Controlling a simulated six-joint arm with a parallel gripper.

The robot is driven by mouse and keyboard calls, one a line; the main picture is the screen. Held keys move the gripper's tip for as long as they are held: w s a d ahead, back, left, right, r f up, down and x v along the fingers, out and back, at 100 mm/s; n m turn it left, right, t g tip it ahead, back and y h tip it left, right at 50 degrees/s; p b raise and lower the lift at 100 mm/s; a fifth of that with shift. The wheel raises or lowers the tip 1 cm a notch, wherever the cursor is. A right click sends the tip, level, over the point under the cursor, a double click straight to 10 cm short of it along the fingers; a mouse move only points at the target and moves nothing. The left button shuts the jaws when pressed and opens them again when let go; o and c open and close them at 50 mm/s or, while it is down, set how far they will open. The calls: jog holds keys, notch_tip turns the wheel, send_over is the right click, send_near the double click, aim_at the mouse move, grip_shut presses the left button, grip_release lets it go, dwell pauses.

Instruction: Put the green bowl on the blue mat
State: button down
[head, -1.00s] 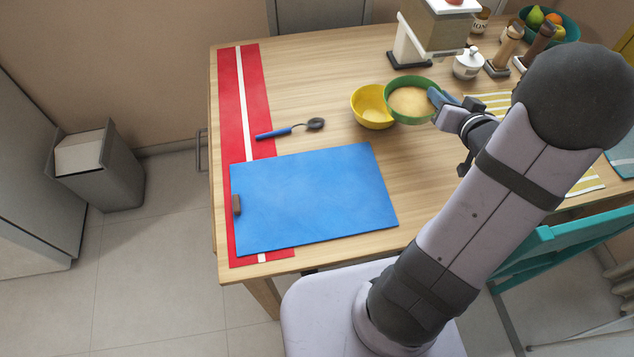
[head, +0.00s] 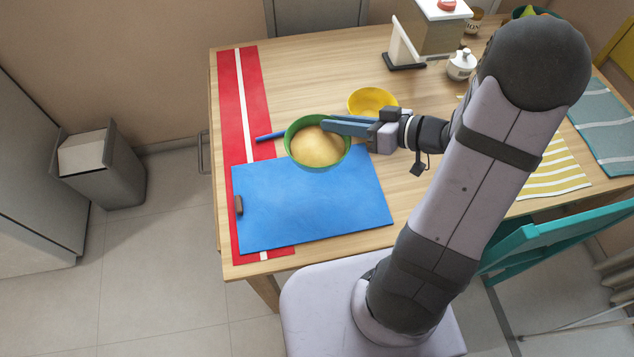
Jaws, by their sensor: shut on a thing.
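The green bowl (head: 293,151) has a tan filling or inside. My gripper (head: 335,126) is shut on its right rim and holds it over the back edge of the blue mat (head: 310,215). The bowl looks raised above the mat, but its underside is hidden, so I cannot tell the exact height. The blue mat lies flat near the table's front left corner, partly over a red runner with a white stripe (head: 231,105).
A yellow bowl (head: 368,100) stands behind my gripper. A spoon's blue handle (head: 270,136) shows left of the green bowl, its head hidden. A small brown block (head: 239,205) lies on the mat's left edge. A white lidded pot (head: 461,65) stands farther back.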

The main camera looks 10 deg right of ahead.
jog(key=shift+f+b, duration=0.65)
jog(key=shift+f, duration=4.2)
jog(key=c, duration=1.7)
grip_release()
jog(key=shift+f, duration=0.15)
